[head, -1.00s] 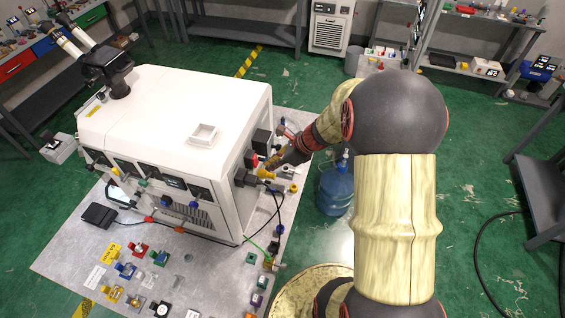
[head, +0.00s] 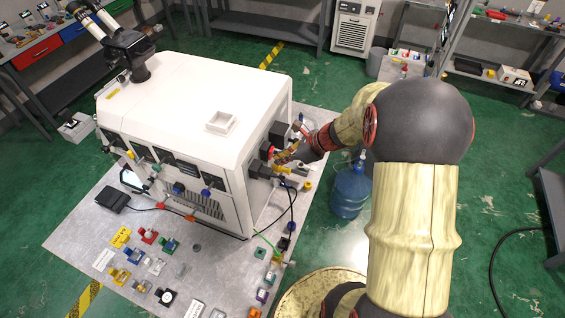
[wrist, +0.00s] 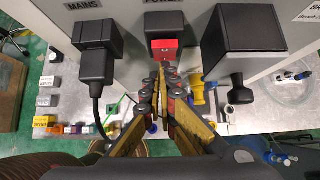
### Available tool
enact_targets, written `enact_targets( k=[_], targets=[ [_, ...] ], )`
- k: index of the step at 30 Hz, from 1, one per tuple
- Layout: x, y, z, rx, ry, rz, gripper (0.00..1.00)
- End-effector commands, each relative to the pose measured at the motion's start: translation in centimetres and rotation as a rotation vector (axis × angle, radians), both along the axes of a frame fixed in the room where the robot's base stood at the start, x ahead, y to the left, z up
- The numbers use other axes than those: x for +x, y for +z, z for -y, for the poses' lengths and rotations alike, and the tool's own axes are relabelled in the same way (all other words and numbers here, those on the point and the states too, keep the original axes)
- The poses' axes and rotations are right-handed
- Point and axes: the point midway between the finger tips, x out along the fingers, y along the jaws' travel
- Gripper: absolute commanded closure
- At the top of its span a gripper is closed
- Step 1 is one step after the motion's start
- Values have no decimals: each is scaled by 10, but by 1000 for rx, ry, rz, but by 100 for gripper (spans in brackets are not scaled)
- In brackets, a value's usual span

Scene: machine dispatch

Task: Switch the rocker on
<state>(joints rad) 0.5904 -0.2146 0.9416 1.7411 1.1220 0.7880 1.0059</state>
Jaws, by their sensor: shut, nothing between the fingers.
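The red rocker (wrist: 164,47) sits in a black housing under a partly hidden label that seems to read POWER, at the top centre of the wrist view. My gripper (wrist: 162,70) is shut and empty, its fingertips just below the rocker in the picture. I cannot tell whether they touch it. The rocker's on or off position is not clear. In the head view my gripper (head: 284,160) is at the right side of the white machine (head: 190,85), and the rocker is hard to make out there.
Left of the rocker is a black plug (wrist: 97,55) with a cable, under a MAINS label (wrist: 84,5). Right of it is a large black box (wrist: 244,42). A yellow fitting (wrist: 197,88) is close to my fingers. A blue water bottle (head: 350,190) stands on the floor.

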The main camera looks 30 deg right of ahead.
Motion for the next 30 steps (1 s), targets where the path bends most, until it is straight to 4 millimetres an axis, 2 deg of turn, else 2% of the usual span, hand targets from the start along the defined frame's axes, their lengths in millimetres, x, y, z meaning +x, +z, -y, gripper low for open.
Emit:
enact_targets(
  k=[18,30],
  targets=[
    [2,22,1,-3,0,3,100],
    [1,21,2,-3,1,2,100]
  ],
)
